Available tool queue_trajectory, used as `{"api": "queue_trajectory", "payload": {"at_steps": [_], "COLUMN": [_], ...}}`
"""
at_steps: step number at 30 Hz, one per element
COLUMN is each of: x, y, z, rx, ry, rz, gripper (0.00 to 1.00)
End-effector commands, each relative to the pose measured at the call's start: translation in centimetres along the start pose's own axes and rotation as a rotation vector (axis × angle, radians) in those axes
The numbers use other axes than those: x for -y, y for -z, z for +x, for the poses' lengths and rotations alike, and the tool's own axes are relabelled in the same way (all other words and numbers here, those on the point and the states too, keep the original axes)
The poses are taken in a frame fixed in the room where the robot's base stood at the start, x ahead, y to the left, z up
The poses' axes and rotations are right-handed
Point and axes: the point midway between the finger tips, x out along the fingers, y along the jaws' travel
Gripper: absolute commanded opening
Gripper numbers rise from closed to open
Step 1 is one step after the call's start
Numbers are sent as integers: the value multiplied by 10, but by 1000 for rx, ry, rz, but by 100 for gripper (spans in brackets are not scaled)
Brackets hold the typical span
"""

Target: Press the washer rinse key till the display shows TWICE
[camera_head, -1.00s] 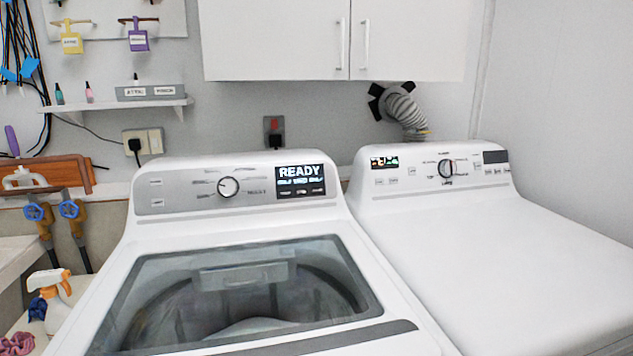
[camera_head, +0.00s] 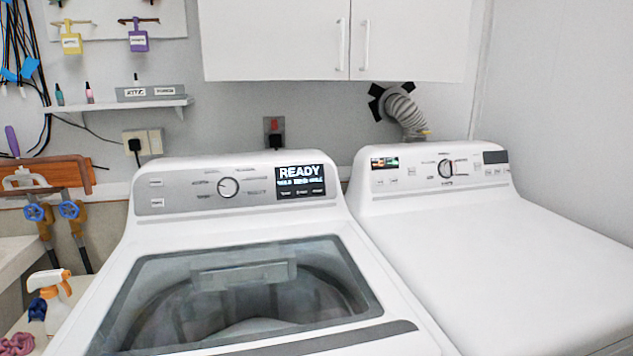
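The washer (camera_head: 120,285) stands at the left centre, a white top-loader with a glass lid (camera_head: 250,292) that is closed. Its grey control panel (camera_head: 200,205) has a round dial (camera_head: 228,187) in the middle and small keys at the left end. The washer display (camera_head: 300,181) at the panel's right reads READY in large letters, with a row of smaller text and small key labels below. The small labels are too blurred to read, so I cannot tell which is the rinse key. My gripper is not in view.
A white dryer (camera_head: 500,250) with its own dial (camera_head: 446,169) stands close on the right. White cabinets (camera_head: 290,40) hang above. A shelf (camera_head: 120,104), two blue-handled taps (camera_head: 55,211) and a spray bottle (camera_head: 50,285) are at the left. The space above the washer is clear.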

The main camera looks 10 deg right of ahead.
Motion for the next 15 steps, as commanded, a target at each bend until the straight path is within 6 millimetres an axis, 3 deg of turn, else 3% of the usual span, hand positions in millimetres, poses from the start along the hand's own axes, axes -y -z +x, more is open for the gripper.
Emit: {"api": "queue_trajectory", "payload": {"at_steps": [5,15], "x": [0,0], "y": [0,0], "z": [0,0], "rx": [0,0], "ry": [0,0], "rz": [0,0], "gripper": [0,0]}}
